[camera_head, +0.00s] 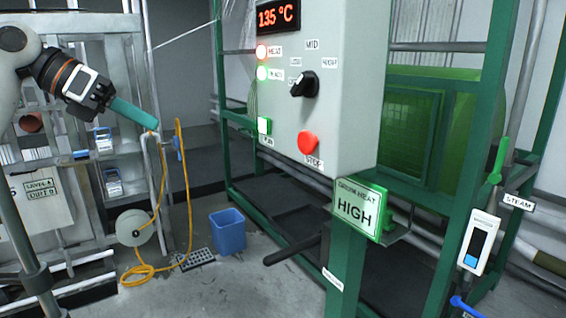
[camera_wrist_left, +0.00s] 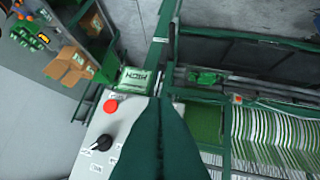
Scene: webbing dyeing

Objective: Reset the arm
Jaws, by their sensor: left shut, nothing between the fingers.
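My left gripper (camera_head: 150,123) comes in from the left in the head view, with its teal fingers closed together and empty. It hangs in the air, apart from the grey control box (camera_head: 348,128) to its right. The shut fingers (camera_wrist_left: 160,108) also fill the lower middle of the left wrist view. The box has a 135 °C display (camera_head: 278,15), a black knob (camera_head: 305,84) and a red stop button (camera_head: 308,143). The button (camera_wrist_left: 110,106) and knob (camera_wrist_left: 101,144) also show in the left wrist view. My right gripper is in neither view.
A green stand holds a sign reading HIGH (camera_head: 358,209) below the box. Green frame posts (camera_head: 478,120) stand at right. A blue bin (camera_head: 228,232) and a yellow hose (camera_head: 187,210) are on the floor. A rack (camera_head: 100,60) stands behind my left arm.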

